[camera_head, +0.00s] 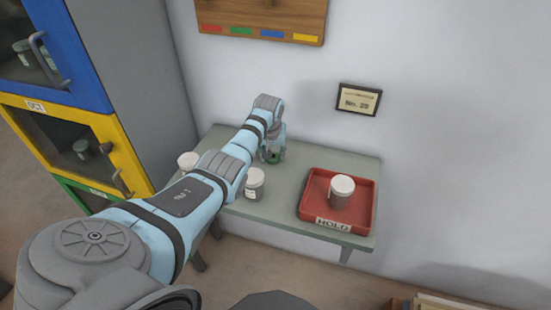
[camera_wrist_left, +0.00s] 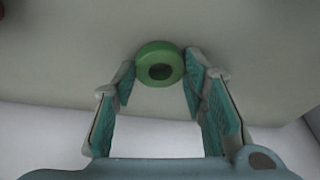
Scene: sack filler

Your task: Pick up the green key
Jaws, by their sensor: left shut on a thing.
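The green key (camera_wrist_left: 160,64) shows in the left wrist view as a round green ring with a dark hole, between the tips of my left gripper (camera_wrist_left: 158,85). The fingers are shut on it. In the head view my left gripper (camera_head: 272,155) is over the back of the grey shelf, with a little of the green key (camera_head: 273,161) showing under it. I cannot tell whether the key still touches the shelf. My right gripper is in neither view.
On the grey shelf (camera_head: 290,215) stand a white-lidded jar (camera_head: 254,186) and another jar (camera_head: 187,161) beside my arm. A red HOLD tray (camera_head: 310,212) with a jar (camera_head: 341,192) is at the right. Blue, yellow and green cabinets (camera_head: 75,130) stand at the left.

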